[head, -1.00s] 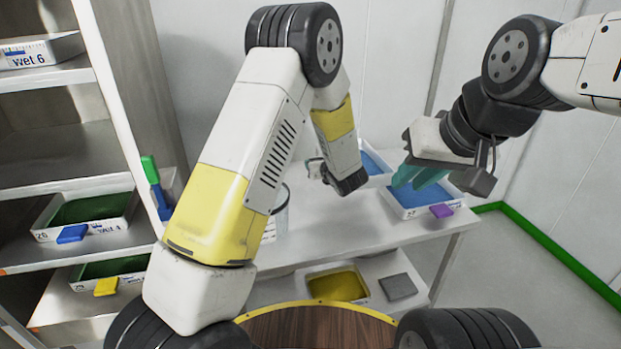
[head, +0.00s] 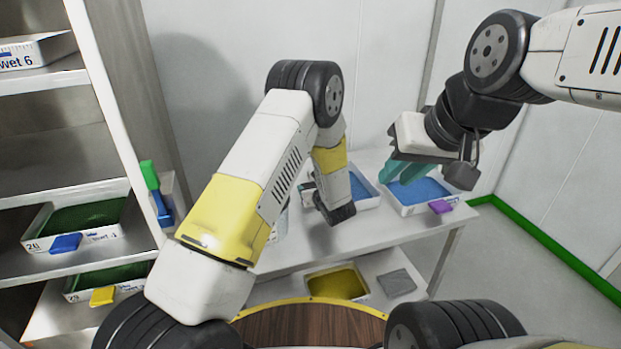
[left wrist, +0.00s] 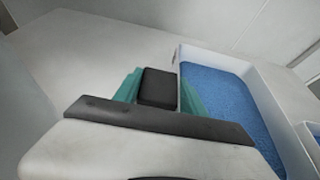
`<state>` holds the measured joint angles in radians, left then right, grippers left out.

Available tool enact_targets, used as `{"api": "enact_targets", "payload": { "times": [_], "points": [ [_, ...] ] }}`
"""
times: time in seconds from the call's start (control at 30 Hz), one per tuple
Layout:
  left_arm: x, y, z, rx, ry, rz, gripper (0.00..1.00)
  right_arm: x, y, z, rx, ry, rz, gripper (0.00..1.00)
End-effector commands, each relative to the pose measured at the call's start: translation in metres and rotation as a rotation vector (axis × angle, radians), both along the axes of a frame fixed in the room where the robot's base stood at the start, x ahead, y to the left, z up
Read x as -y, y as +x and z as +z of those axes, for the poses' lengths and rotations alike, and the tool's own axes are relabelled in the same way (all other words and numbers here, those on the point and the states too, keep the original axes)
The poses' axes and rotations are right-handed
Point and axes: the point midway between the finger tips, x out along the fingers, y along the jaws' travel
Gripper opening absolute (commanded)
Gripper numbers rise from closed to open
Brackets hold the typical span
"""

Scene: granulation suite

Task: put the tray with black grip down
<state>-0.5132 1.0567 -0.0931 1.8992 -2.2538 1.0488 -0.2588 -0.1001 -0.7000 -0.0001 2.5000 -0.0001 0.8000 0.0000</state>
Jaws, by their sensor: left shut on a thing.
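The tray with the black grip (left wrist: 158,87) is white and holds blue granules; its side wall (left wrist: 287,128) shows in the left wrist view. In the head view this tray (head: 371,204) is at the bench's middle, partly hidden by my left arm. My left gripper (left wrist: 160,92) is shut on the black grip, a teal finger on each side. In the head view its fingers are hidden behind my wrist. I cannot tell whether the tray touches the bench. My right gripper (head: 408,172) has its teal fingers apart and empty, above a tray with a purple grip (head: 440,207).
The blue-filled purple-grip tray (head: 416,212) stands close right of the held tray. The white bench (head: 330,240) has bare room at its front. A yellow-filled tray (head: 338,284) and a grey block (head: 396,283) lie below. A shelf rack (head: 60,172) with trays stands left.

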Motion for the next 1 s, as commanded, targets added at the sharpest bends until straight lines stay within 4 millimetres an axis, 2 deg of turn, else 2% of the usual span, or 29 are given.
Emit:
{"api": "enact_targets", "payload": {
  "times": [0.3, 0.33, 0.43, 0.8, 1.0],
  "points": [
    [0.0, 0.001, -0.001, 0.003, -0.001, 0.001, 0.0, 0.0, 0.0, 0.0, 0.0, 0.0, 0.0, 0.24],
    [0.0, 0.0, -0.002, 0.001, -0.001, 0.0, 0.52, 0.0, 0.0, 0.0, 0.0, 0.0, 0.0, 0.24],
    [0.0, 0.0, -0.002, 0.001, -0.001, 0.0, 0.7, 0.0, 0.0, 0.0, 0.0, 0.0, 0.0, 0.24],
    [0.0, 0.0, 0.002, 0.002, -0.001, 0.001, 0.7, 0.0, 0.0, 0.0, 0.0, 0.0, 0.0, 0.24],
    [0.01, -0.026, 0.013, 0.0, -0.001, -0.003, 0.7, 0.0, 0.0, 0.0, 0.0, 0.0, 0.0, 0.24]
  ]
}}
